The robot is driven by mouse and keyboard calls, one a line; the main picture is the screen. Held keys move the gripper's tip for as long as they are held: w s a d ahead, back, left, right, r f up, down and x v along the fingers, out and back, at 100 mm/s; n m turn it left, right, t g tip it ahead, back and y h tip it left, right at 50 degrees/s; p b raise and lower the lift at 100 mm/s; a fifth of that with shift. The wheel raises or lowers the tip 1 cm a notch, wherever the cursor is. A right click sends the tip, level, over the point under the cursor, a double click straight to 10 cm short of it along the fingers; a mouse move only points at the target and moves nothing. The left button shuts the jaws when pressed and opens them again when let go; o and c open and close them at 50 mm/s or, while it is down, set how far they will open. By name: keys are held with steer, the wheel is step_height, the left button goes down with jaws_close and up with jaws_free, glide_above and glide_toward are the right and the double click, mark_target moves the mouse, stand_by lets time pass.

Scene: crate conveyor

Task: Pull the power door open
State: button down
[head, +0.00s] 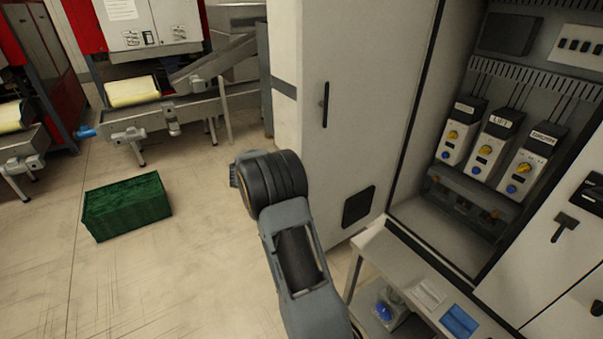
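A tall white cabinet door (375,90) stands right of centre, with a slim black vertical handle (325,105) near its left edge and a black square plate (357,207) low down. I see no label on it, so I cannot tell if it is the power door. To its right an open bay (440,215) shows several drive units with yellow and blue knobs, one marked LIFT. Another white panel with a black T-shaped handle (565,226) is at the far right. My arm rises from the bottom, left of the bay; its gripper and fingers do not show.
A small white table (378,248) with a blue item (459,321) stands below the bay. A green crate (127,205) sits on the floor at left. Red machines and metal conveyors (190,112) stand at the back left. The floor around the crate is clear.

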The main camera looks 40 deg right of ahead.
steer(key=shift+r, duration=0.45)
steer(key=c, duration=1.1)
jaws_free()
steer(key=shift+d, duration=0.1)
